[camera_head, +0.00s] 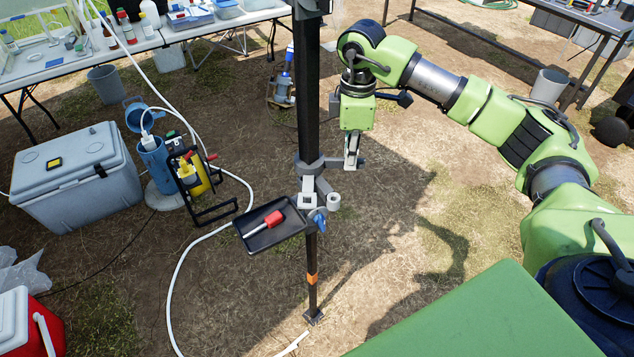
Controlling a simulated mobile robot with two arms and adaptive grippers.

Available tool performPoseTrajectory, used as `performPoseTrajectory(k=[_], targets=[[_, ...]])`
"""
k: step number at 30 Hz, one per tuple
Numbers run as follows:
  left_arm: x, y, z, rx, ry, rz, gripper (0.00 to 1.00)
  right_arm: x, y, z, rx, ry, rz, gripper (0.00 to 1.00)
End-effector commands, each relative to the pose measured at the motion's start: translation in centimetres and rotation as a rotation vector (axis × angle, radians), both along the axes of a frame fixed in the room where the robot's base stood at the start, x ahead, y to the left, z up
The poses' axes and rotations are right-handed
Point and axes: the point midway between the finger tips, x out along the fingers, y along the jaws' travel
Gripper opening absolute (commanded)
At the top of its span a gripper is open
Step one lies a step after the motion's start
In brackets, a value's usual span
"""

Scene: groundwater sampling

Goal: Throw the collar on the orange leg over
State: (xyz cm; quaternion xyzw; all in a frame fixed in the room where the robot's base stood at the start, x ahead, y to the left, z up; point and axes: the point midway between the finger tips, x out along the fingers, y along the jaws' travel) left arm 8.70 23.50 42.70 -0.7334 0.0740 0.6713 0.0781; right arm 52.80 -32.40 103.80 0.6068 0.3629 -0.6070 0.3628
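A dark upright leg (309,110) runs down the middle of the head view, with an orange band (312,279) near its foot. A grey collar (310,166) goes around the leg at mid-height. Below it are a grey bracket with a ring (333,201) and a blue-handled clamp (318,217). My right gripper (352,162) points down just right of the grey collar, close to its right end. I cannot tell whether they touch, and the gap between its fingers is too small to judge. My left gripper is out of view.
A black tray (268,238) holding a red-handled tool (275,218) sticks out left of the leg. A white hose (180,265) curves over the ground. A grey cooler (75,180), a blue cylinder (157,165) and a yellow device (195,177) stand left. Bare ground lies right of the leg.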

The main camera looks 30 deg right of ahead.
Motion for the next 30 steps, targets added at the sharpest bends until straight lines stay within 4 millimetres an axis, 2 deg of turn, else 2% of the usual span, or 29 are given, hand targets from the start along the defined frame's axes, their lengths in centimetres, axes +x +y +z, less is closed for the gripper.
performPoseTrajectory(k=[7,21,30], targets=[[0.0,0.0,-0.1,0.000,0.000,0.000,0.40,0.6,-0.1,-0.1,0.001,0.000,0.051,0.00],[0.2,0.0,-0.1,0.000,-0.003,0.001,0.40,4.2,-0.9,0.0,0.002,-0.001,0.476,0.00],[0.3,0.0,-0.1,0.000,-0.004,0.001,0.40,4.4,-1.0,-0.1,0.002,-0.001,0.503,0.00]])
